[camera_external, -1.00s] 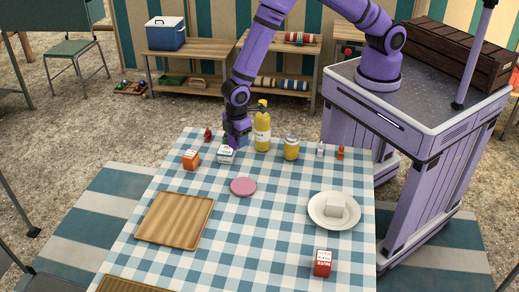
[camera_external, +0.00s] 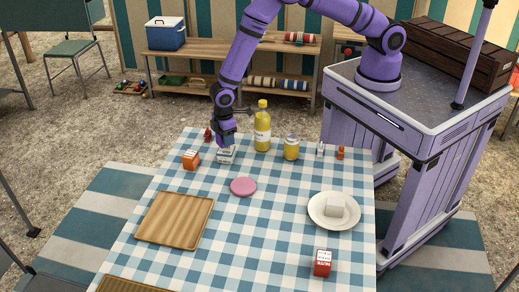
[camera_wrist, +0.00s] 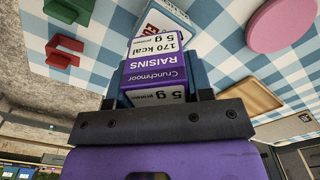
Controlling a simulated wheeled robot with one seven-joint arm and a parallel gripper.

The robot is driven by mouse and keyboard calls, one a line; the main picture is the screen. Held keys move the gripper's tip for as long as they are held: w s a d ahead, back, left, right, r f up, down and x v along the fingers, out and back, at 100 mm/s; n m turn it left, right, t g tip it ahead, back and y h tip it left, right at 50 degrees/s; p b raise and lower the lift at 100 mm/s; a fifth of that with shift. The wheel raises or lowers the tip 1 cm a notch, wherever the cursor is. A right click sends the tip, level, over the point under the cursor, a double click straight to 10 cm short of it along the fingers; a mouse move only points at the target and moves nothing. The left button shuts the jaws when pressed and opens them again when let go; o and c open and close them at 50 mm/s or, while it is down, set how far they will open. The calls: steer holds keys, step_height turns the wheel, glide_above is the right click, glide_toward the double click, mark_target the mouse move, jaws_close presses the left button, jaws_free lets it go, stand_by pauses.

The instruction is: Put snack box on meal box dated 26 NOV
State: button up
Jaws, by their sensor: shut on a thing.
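My gripper (camera_wrist: 158,85) is shut on a purple and white snack box (camera_wrist: 155,70) labelled Crunchmoor Raisins, seen close in the wrist view. In the external view my gripper (camera_external: 225,142) is at the far left part of the table, directly over or at a small white box (camera_external: 227,156). A white box with red and blue print (camera_wrist: 165,18) shows just beyond the held box in the wrist view, partly hidden by it. I cannot read a date on it, nor tell whether the two boxes touch.
A yellow bottle (camera_external: 262,130) and a yellow jar (camera_external: 291,148) stand close on the right. A small red item (camera_external: 208,135) is behind left. A pink disc (camera_external: 243,187), wooden board (camera_external: 174,219), plate (camera_external: 319,219) with a white block and red box (camera_external: 322,263) lie nearer.

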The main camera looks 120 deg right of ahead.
steer(key=shift+f, duration=1.35)
steer(key=o, duration=1)
steer(key=shift+f, duration=0.1)
steer(key=shift+c, duration=0.2)
